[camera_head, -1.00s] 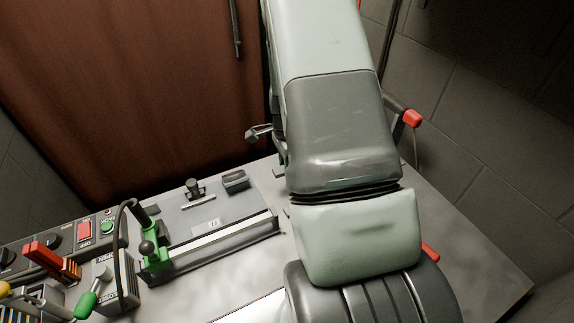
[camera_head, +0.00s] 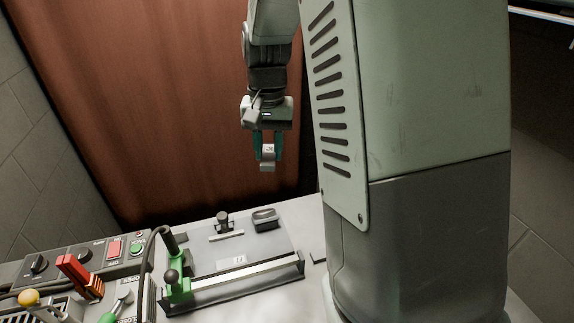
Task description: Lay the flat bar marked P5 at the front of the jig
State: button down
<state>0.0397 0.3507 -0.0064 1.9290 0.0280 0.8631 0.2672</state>
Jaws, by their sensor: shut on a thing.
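My gripper (camera_head: 267,155) points down in front of the brown curtain, above and behind the bench. Its teal fingers are shut on a short grey metal piece (camera_head: 268,163) with a pale label. The piece hangs below the fingertips, and its label is too small to read, so I cannot confirm P5. The jig (camera_head: 204,261) lies on the bench below, a grey plate with a long rail along its front. A green clamp (camera_head: 178,289) stands at the rail's left end. A dark knob (camera_head: 222,219), a dark block (camera_head: 265,219) and a small pale label plate are on the jig.
A control box (camera_head: 75,262) with a red lever, buttons and a black cable stands at the bench's left. My arm hides the right side of the bench. Air separates the held piece from the jig.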

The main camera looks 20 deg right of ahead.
jog(key=a, duration=0.3)
jog(key=m, duration=1.4)
send_over(229, 249)
notch_tip(229, 249, down, 20)
jog(key=shift+s+f, duration=0.1)
jog(key=shift+f, duration=2.7)
jog(key=shift+f, duration=0.2)
jog(key=shift+f, duration=0.35)
jog(key=shift+f, duration=0.2)
jog(key=shift+f, duration=0.3)
